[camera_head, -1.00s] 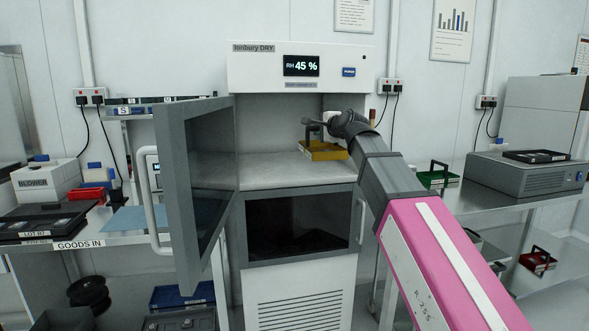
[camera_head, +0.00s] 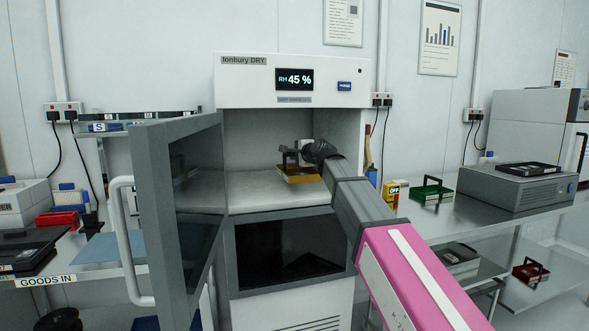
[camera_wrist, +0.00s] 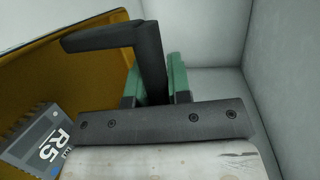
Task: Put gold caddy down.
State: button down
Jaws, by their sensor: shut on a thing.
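The gold caddy (camera_head: 302,179) is inside the open upper compartment of the dry cabinet (camera_head: 262,193), close over or on its pale floor. I cannot tell whether it touches the floor. My gripper (camera_head: 303,156) reaches in from the right and is shut on the caddy's dark handle. In the wrist view, the green fingertips (camera_wrist: 153,82) of my gripper sit on either side of the black handle (camera_wrist: 150,52). The caddy's gold wall (camera_wrist: 45,72) shows at left there, with a dark part marked R5 (camera_wrist: 45,142) inside. The caddy's underside is hidden.
The cabinet's grey-framed door (camera_head: 152,215) stands open at left. Its lower windowed compartment (camera_head: 290,248) is shut. The compartment floor is clear left of the caddy. A green caddy (camera_head: 432,190) stands on the right bench, and a red caddy (camera_head: 531,271) on a lower shelf.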

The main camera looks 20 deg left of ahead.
jog(key=shift+w+a+f, duration=0.2)
jog(key=shift+w+f, duration=0.15)
jog(key=shift+w, duration=0.15)
jog(key=shift+w+a+f, duration=0.2)
jog(key=shift+w+f, duration=0.15)
jog(key=shift+w, duration=0.15)
jog(key=shift+f, duration=1.95)
jog(key=c, duration=1.1)
grip_release()
jog(key=shift+f, duration=0.1)
jog(key=shift+o, duration=0.2)
jog(key=v, duration=1.2)
